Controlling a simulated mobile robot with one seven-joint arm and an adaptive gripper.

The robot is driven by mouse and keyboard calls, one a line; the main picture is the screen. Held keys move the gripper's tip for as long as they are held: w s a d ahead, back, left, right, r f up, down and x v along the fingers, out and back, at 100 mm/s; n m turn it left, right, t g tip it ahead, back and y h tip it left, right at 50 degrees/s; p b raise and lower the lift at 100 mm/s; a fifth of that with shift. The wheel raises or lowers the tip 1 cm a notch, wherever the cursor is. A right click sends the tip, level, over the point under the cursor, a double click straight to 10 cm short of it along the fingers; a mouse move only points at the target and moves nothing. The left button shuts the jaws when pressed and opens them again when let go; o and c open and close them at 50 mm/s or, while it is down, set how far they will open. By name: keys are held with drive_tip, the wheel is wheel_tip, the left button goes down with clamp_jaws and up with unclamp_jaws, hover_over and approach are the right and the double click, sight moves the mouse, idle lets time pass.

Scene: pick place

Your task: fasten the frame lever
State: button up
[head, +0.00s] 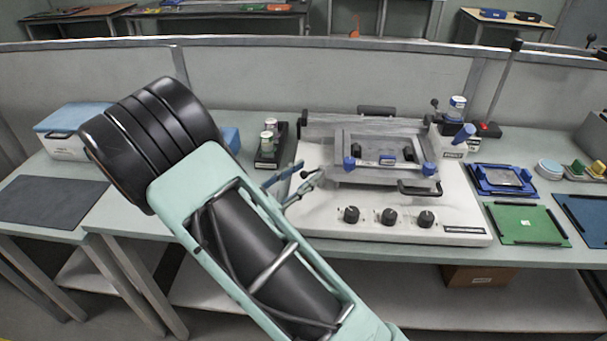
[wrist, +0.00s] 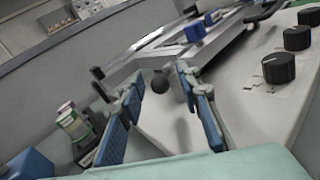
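The white machine (head: 385,218) on the bench carries a grey metal frame (head: 345,152) with blue clamps. My gripper (head: 306,174) is at the machine's left side, pointing toward it. In the wrist view my gripper (wrist: 158,82) is open, its blue-padded fingers apart with nothing held. A black ball knob (wrist: 160,84) shows between and just beyond the fingertips; I cannot tell whether it belongs to the frame lever. A blue clamp (wrist: 195,31) on the frame shows beyond. In the head view, my fingers and arm hide part of the machine's left edge.
A dark holder with cans (head: 269,145) stands left of the machine and also shows in the wrist view (wrist: 76,128). Black dials (head: 389,216) line the machine's front. A blue-and-white box (head: 70,145) is at far left. Blue and green trays (head: 527,223) lie at right.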

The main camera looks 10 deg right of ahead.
drive_tip(key=shift+w+d, duration=0.1)
drive_tip(key=shift+d, duration=0.05)
drive_tip(key=shift+c, duration=0.2)
clamp_jaws()
drive_tip(key=shift+w+g, duration=0.1)
drive_tip(key=shift+g, duration=0.2)
drive_tip(key=m+g+h, duration=0.1)
drive_tip(key=w+m+g, duration=0.1)
drive_tip(key=m+g, duration=0.1)
drive_tip(key=m+g+h, duration=0.1)
drive_tip(key=g, duration=0.1)
drive_tip(key=shift+w+a+f+h, duration=0.1)
drive_tip(key=shift+w+a+h, duration=0.2)
drive_tip(key=shift+w, duration=0.1)
drive_tip(key=shift+w+d+m+g+h+b, duration=0.1)
drive_tip(key=shift+w+m+g+b, duration=0.2)
drive_tip(key=shift+m+g, duration=0.5)
drive_tip(key=shift+w+m+g+h+b, duration=0.1)
drive_tip(key=shift+w+m+g+b, duration=0.25)
drive_tip(key=shift+g, duration=0.8)
drive_tip(key=shift+w+d+m+g+h+b, duration=0.1)
drive_tip(key=shift+m+g+b, duration=0.1)
drive_tip(key=shift+m+g, duration=0.6)
drive_tip(key=shift+w+g, duration=0.1)
drive_tip(key=shift+g, duration=0.35)
drive_tip(key=shift+w+m+g, duration=0.1)
drive_tip(key=shift+m+g, duration=0.25)
drive_tip(key=shift+g, duration=0.15)
